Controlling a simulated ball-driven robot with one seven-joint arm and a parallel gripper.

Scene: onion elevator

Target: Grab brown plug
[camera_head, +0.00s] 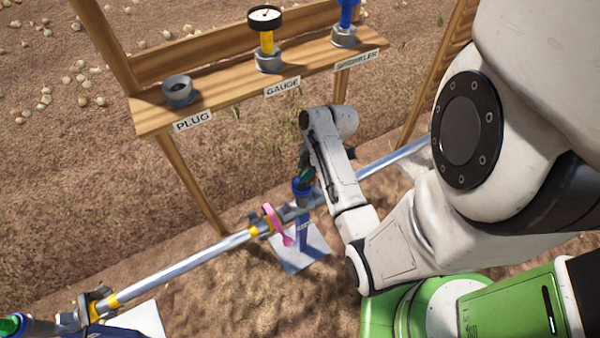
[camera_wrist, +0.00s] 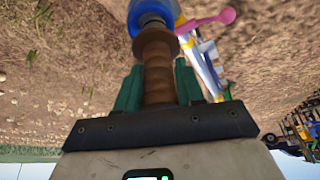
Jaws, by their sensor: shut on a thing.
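The brown plug (camera_wrist: 158,75) shows in the wrist view as a ridged brown cylinder with a wider collar at its far end. My gripper (camera_wrist: 158,88) has its two green fingers on either side of the plug and is shut on it. The plug's far end meets a blue round fitting (camera_wrist: 153,14); whether it is seated in the fitting cannot be told. In the head view my gripper (camera_head: 306,177) is at the blue post on the pipe, and my arm hides most of the plug.
A wooden shelf (camera_head: 225,97) stands behind, with an empty grey PLUG socket (camera_head: 178,91), a gauge (camera_head: 266,38) and a blue sprinkler (camera_head: 346,20). A metal pipe (camera_head: 185,265) with a pink lever (camera_head: 278,224) runs low across the ground. Bare soil lies around.

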